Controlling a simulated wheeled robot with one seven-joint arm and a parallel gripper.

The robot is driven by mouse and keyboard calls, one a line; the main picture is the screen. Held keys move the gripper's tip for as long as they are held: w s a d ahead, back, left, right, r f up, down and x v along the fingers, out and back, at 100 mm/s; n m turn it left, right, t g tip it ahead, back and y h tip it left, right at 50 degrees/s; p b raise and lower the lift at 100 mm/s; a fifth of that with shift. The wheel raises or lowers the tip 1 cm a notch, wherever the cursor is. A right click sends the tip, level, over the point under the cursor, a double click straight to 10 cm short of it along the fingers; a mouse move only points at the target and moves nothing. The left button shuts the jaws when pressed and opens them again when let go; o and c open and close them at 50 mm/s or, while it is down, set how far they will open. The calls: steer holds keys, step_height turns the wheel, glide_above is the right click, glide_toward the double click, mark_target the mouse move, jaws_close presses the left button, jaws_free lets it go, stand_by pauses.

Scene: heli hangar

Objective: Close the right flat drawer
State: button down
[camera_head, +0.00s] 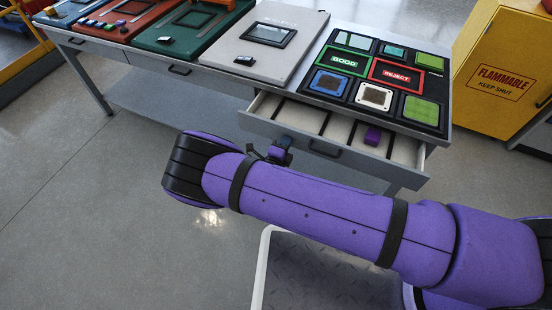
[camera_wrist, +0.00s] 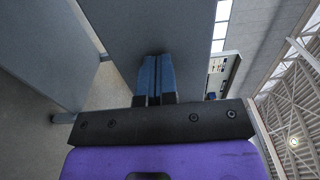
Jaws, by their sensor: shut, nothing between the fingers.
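The right flat drawer (camera_head: 343,159) is pulled out from under the table's right end. Its grey front has a dark handle (camera_head: 325,149), and its pale inside has dark dividers. A small purple block (camera_head: 372,136) lies in it. In the head view a dark part of my gripper (camera_head: 280,147) shows behind my purple arm, just left of the handle and close to the drawer front; its fingertips are not clear there. In the wrist view my gripper (camera_wrist: 155,78) is shut and empty, its blue fingers together before a grey panel. I cannot tell whether they touch it.
The grey table (camera_head: 185,78) carries several coloured panels and a black sorting board (camera_head: 377,75) above the drawer. Another drawer (camera_head: 178,70) to the left is shut. A yellow flammables cabinet (camera_head: 503,75) stands at the right. Open floor (camera_head: 80,190) lies at the left.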

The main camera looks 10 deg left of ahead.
mark_target(300, 119)
steer(key=x, duration=1.5)
steer(key=shift+w+d, duration=0.15)
steer(key=shift+w, duration=0.1)
steer(key=shift+w+r, duration=0.1)
steer(key=shift+r, duration=0.05)
steer(key=shift+s, duration=0.35)
steer(key=v, duration=1.4)
